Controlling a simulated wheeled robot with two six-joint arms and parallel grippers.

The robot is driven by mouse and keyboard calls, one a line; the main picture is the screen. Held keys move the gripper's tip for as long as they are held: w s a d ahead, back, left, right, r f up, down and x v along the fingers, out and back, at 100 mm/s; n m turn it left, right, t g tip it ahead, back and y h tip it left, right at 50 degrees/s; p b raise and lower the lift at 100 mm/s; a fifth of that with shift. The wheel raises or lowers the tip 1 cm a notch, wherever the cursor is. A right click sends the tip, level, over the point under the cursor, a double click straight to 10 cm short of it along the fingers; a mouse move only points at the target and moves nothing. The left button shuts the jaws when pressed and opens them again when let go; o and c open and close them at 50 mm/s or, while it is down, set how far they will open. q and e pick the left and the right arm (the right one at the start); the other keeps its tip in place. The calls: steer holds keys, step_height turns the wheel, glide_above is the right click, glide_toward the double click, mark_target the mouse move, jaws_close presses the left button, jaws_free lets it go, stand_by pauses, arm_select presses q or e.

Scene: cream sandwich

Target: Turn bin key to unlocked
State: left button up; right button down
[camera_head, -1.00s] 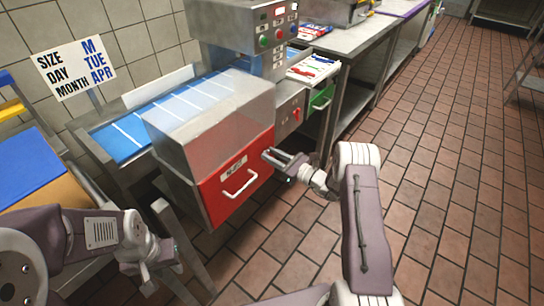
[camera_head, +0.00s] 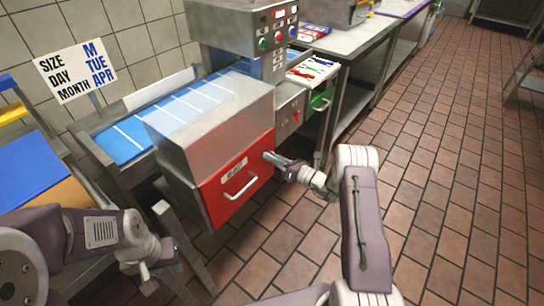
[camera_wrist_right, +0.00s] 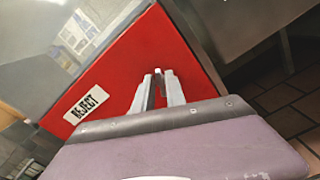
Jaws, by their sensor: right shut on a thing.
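The red front of the reject bin (camera_head: 216,198) carries a white REJECT label and a white handle (camera_head: 240,184). Both the red front (camera_wrist_right: 125,62) and the label (camera_wrist_right: 86,103) also show in the right wrist view. My right gripper (camera_head: 268,156) is at the upper right corner of the red front, its fingers together. In the right wrist view its fingertips (camera_wrist_right: 157,76) are shut on a small part at the red face, which I take to be the bin key; the fingers mostly hide it. My left gripper (camera_head: 163,266) is low at the left, away from the bin, its jaw opening unclear.
A clear-sided cover (camera_head: 210,112) stands above the bin, beside the blue conveyor belt (camera_head: 135,130). A control panel (camera_head: 275,38) with buttons is behind. A green-fronted bin (camera_head: 321,101) is to the right. The tiled floor (camera_head: 440,180) at right is clear.

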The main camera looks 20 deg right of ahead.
steer(key=m+p, duration=0.1)
steer(key=m, duration=0.4)
steer(key=m+p, duration=0.1)
steer(key=m, duration=0.5)
steer(key=shift+d+f, duration=0.15)
steer(key=shift+f, duration=0.05)
steer(key=shift+m, duration=0.4)
steer(key=c, duration=1.6)
jaws_free()
steer(key=shift+w, duration=0.1)
steer(key=p+v, duration=0.1)
steer(key=v, duration=0.8)
